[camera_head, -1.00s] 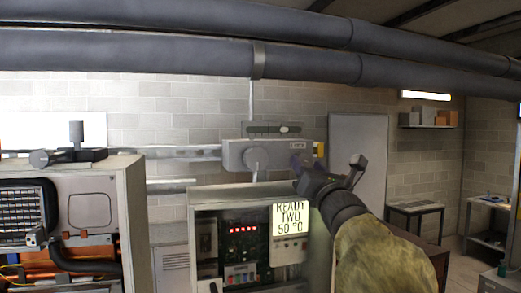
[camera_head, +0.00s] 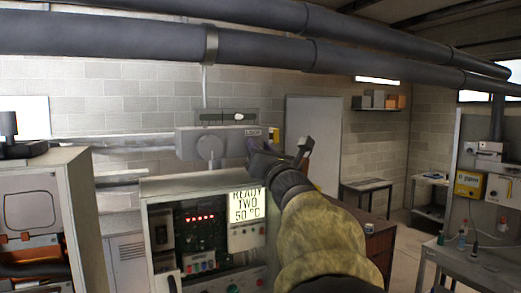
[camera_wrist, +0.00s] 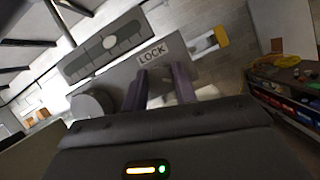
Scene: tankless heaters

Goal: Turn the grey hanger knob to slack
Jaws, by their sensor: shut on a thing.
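A grey hanger box (camera_head: 190,141) is mounted above the heater cabinet. A round grey knob (camera_head: 210,147) sits on its front; it also shows left of my fingers in the wrist view (camera_wrist: 92,104). My gripper (camera_head: 253,145) is at the right part of the box. In the wrist view, its purple fingers (camera_wrist: 162,90) are upright below a LOCK label (camera_wrist: 152,53), apart from the round knob. They are shut on a small part at the box front, mostly hidden between them, so I cannot tell its shape or setting.
A slotted grey bar (camera_head: 226,116) is above the box. Thick dark pipes (camera_head: 130,48) cross overhead. A yellow end piece (camera_wrist: 221,36) juts out at the box's right.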

